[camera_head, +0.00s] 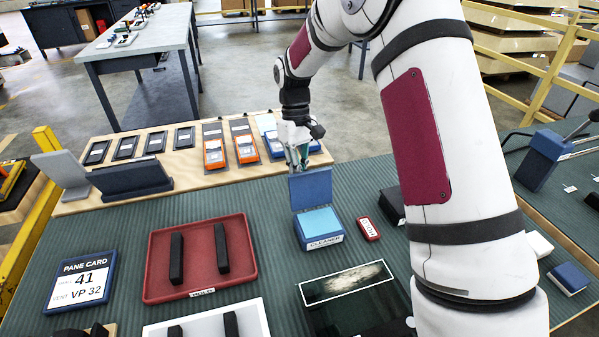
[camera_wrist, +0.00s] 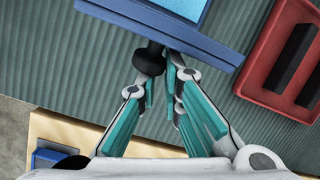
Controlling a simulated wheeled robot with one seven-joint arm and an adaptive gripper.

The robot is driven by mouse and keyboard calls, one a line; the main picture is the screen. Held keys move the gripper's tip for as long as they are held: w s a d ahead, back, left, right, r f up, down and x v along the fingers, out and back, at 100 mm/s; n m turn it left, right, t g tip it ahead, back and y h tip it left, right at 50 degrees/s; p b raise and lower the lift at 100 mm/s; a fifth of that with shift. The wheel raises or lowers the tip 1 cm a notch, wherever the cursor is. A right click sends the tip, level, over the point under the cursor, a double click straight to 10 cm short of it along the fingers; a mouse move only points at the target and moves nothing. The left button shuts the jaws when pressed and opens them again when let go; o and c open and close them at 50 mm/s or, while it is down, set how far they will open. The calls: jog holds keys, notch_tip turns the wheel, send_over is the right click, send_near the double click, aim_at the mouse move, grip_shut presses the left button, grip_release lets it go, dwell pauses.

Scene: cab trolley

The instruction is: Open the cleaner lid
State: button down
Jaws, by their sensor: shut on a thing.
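The blue cleaner box (camera_head: 322,242) stands on the green ribbed mat, with a light blue pad inside and a CLEANER label on its front. Its lid (camera_head: 311,190) stands raised, about upright at the back edge. My gripper (camera_head: 300,158) is behind the lid's upper edge, partly hidden by it. In the wrist view, the lid (camera_wrist: 190,36) lies across the top, and a black knob (camera_wrist: 150,58) sticks out from it. My gripper's teal fingers (camera_wrist: 163,88) are close together at the knob, shut on it. The exact contact is hard to see.
A red HOLD tray (camera_head: 200,291) with black bars lies left of the box. A small red label block (camera_head: 368,229) is just right. A dark glass pane (camera_head: 350,300) lies in front. Orange handheld devices (camera_head: 214,152) stand on the wooden shelf behind.

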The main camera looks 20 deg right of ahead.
jog(key=shift+w+d+f, duration=0.1)
jog(key=shift+d+f, duration=0.05)
jog(key=shift+d, duration=0.35)
jog(key=shift+w+d+f, duration=0.1)
jog(key=shift+d+f, duration=0.05)
jog(key=shift+d, duration=0.35)
jog(key=c, duration=1.4)
grip_release()
jog(key=shift+d+f, duration=0.1)
jog(key=shift+o, duration=0.2)
jog(key=shift+a+r, duration=0.2)
jog(key=shift+a, duration=0.1)
jog(key=v, duration=1.2)
